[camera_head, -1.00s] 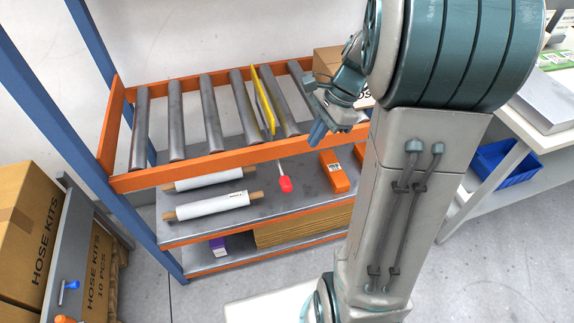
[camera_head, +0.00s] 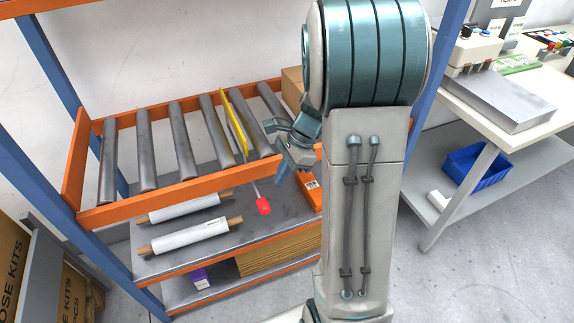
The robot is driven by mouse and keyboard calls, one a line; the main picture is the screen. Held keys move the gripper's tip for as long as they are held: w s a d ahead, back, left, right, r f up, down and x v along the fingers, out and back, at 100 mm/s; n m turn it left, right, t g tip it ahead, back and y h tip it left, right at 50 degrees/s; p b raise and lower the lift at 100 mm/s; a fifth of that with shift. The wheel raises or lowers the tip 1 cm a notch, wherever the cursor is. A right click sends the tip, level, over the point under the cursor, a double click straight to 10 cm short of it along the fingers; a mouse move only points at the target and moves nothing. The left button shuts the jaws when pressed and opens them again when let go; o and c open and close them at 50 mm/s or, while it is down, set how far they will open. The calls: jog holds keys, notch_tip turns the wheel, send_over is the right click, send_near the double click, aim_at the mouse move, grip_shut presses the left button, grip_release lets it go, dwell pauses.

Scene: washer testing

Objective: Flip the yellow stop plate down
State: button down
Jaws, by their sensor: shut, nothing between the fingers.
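The yellow stop plate (camera_head: 236,122) stands upright between the metal rollers of the orange roller rack. A rod with a red knob (camera_head: 263,206) hangs down in front of the orange rail, just below the plate. My gripper (camera_head: 281,178) is to the right of the plate and the red knob, near the front rail. It is shut and empty, with its fingers pointing down, and appears apart from the plate and the knob. My arm hides the right end of the rack.
An orange box (camera_head: 311,193) lies on the shelf below, close to my gripper. White rolls (camera_head: 190,237) lie on the same shelf at the left. Blue rack posts (camera_head: 52,70) stand at both sides. A workbench (camera_head: 455,95) with a blue bin (camera_head: 478,171) is at the right.

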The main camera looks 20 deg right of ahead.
jog(key=b+x, duration=0.1)
jog(key=x, duration=0.6)
jog(key=shift+a+f, duration=0.1)
jog(key=shift+f, duration=0.2)
notch_tip(320, 180, down, 6)
jog(key=b, duration=0.3)
jog(key=shift+s+b, duration=0.15)
jog(key=shift+b, duration=0.25)
jog(key=p, duration=0.6)
send_near(266, 204)
jog(key=d, duration=0.3)
jog(key=shift+r, duration=0.35)
